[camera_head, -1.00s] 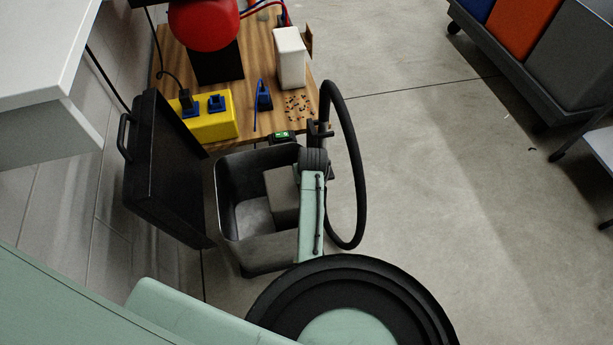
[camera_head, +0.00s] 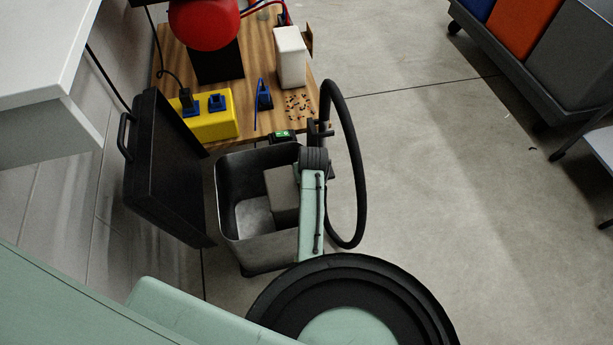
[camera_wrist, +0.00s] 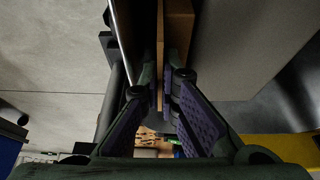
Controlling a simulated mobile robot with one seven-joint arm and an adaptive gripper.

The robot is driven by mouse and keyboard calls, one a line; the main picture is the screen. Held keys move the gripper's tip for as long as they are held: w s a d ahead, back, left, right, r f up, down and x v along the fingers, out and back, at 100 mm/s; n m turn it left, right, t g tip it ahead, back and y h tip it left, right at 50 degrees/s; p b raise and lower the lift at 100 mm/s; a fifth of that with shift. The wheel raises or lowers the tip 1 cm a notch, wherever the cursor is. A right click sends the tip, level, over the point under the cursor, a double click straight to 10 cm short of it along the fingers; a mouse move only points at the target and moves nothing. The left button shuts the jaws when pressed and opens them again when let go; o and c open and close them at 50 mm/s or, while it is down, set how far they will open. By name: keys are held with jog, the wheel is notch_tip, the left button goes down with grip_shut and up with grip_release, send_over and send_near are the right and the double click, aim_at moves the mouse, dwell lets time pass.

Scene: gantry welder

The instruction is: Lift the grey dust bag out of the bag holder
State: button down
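The grey dust bag (camera_head: 282,195) sits inside the open dark bag holder (camera_head: 262,250), against its right side. In the wrist view the bag's grey side (camera_wrist: 235,50) fills the upper right, with a brown board-like collar (camera_wrist: 178,35) beside it. My gripper (camera_wrist: 161,88) has its two purple-padded fingers close together, one on each side of a thin brown edge of that collar. They look shut on it, though the contact is partly dark. In the head view my green arm link covers the holder's right side and hides the gripper.
A black lid or case (camera_head: 165,165) stands open left of the holder. A wooden table (camera_head: 262,65) behind bears a yellow block (camera_head: 215,125), a white container (camera_head: 290,55) and a red round object (camera_head: 204,22). A black hose (camera_head: 355,170) loops at the right.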

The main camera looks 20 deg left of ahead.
jog(key=shift+r, duration=0.25)
jog(key=shift+r+p, duration=0.95)
jog(key=shift+p, duration=0.2)
jog(key=shift+r+p, duration=1.35)
jog(key=shift+p, duration=0.05)
jog(key=shift+r+p, duration=0.65)
jog(key=shift+r, duration=0.05)
jog(key=shift+r, duration=0.1)
jog(key=shift+r, duration=0.1)
notch_tip(320, 180, up, 19)
jog(key=shift+f, duration=0.2)
dwell(0.9)
